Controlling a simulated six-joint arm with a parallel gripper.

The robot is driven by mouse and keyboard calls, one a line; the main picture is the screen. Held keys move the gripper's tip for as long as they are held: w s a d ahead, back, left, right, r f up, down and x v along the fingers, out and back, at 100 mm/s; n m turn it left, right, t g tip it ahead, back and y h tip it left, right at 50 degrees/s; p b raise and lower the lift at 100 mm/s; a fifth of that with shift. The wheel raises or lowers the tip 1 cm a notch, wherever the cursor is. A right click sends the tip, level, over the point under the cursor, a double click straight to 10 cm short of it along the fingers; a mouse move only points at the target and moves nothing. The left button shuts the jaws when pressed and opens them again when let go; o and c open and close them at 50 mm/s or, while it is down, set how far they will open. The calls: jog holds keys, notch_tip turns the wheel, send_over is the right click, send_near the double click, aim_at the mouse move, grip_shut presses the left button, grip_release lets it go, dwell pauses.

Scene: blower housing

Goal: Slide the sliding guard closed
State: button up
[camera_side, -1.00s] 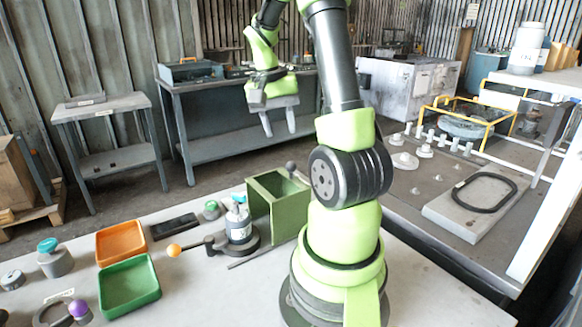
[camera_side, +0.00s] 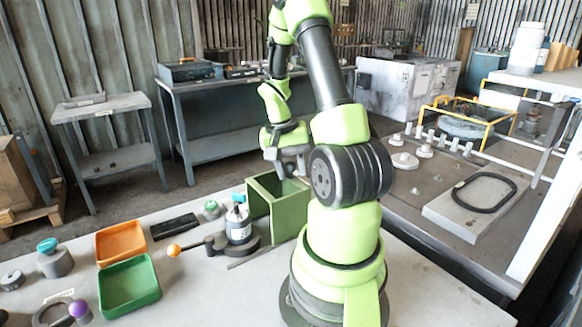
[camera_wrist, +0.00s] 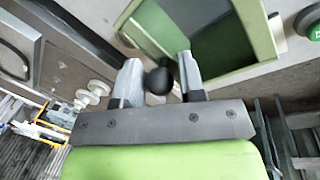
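The green box-shaped housing (camera_side: 283,217) stands on the bench left of my arm's base. Its green rim (camera_wrist: 258,28) and opening also show at the top of the wrist view. A dark ball knob (camera_wrist: 158,80), apparently the sliding guard's handle, sits between the fingers of my gripper (camera_wrist: 161,76). The fingers are apart, one on each side of the knob, with a gap visible on the right. In the side view my gripper (camera_side: 281,167) is low at the housing's top back edge and hides the knob. I cannot clearly make out the guard panel.
A green button (camera_wrist: 313,32) is right of the housing in the wrist view.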

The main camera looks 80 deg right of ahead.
jog(key=shift+c, duration=0.5)
grip_shut()
jog(key=w+a, duration=0.7)
jog(key=shift+w+a, duration=0.2)
jog(key=shift+w, duration=0.1)
jog(key=shift+o, duration=0.5)
grip_release()
jog(key=shift+r, duration=0.1)
notch_tip(320, 180, up, 10)
send_over(247, 181)
jog(key=a, duration=0.5)
jog(key=shift+a+f, duration=0.1)
jog(key=shift+f, duration=0.1)
